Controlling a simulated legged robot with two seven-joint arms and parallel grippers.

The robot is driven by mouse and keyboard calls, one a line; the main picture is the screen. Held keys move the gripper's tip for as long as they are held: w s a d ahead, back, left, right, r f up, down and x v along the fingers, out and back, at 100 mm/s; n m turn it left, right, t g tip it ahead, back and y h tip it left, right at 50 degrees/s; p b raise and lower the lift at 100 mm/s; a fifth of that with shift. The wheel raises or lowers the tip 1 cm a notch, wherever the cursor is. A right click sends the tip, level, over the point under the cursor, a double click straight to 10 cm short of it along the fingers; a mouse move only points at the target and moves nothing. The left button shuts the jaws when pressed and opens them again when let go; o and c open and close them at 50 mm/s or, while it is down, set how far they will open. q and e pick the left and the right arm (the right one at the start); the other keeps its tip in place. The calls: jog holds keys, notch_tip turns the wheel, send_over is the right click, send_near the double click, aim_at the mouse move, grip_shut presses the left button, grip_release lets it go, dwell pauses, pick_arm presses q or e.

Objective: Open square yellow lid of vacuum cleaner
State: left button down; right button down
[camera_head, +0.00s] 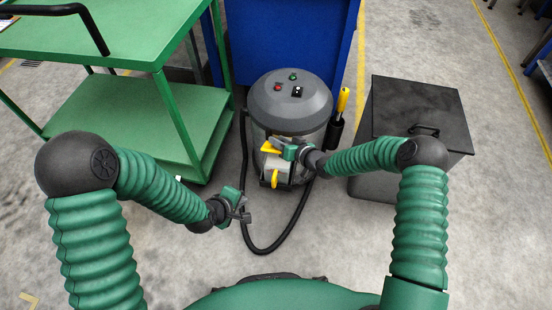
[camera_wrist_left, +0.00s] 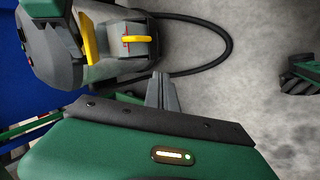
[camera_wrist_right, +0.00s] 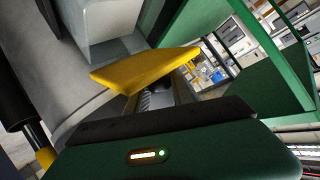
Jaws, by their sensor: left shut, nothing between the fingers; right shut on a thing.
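The vacuum cleaner (camera_head: 290,105) stands upright in the middle of the head view, with a grey round top. Its yellow lid (camera_head: 271,148) juts out from the front; it also shows in the left wrist view (camera_wrist_left: 88,38) and, as a flat plate, in the right wrist view (camera_wrist_right: 145,68). My right gripper (camera_head: 287,152) is at the lid and shut on it; the contact is partly hidden. A curved yellow handle (camera_head: 274,179) sits lower on the front. My left gripper (camera_head: 243,208) is shut and empty, in front and left of the vacuum cleaner, apart from it.
A black hose (camera_head: 262,252) loops on the floor below my left gripper. A green cart (camera_head: 110,45) stands left, a blue bin (camera_head: 290,40) behind, and a dark lidded box (camera_head: 410,105) right. A yellow-handled tool (camera_head: 342,102) is beside the vacuum cleaner.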

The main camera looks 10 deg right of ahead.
jog(key=shift+w+d, duration=0.1)
jog(key=shift+d, duration=0.05)
pick_arm(q)
jog(key=w+d+f+n+t+h, duration=0.25)
jog(key=w+d+n+t, duration=0.2)
jog(key=d+n, duration=0.75)
jog(key=w+n+t+y, duration=0.2)
jog(key=w+n, duration=0.7)
jog(key=w, duration=0.2)
jog(key=shift+w+d, duration=0.15)
jog(key=shift+d, duration=0.1)
jog(key=shift+f+t, duration=0.1)
jog(key=shift+t, duration=0.15)
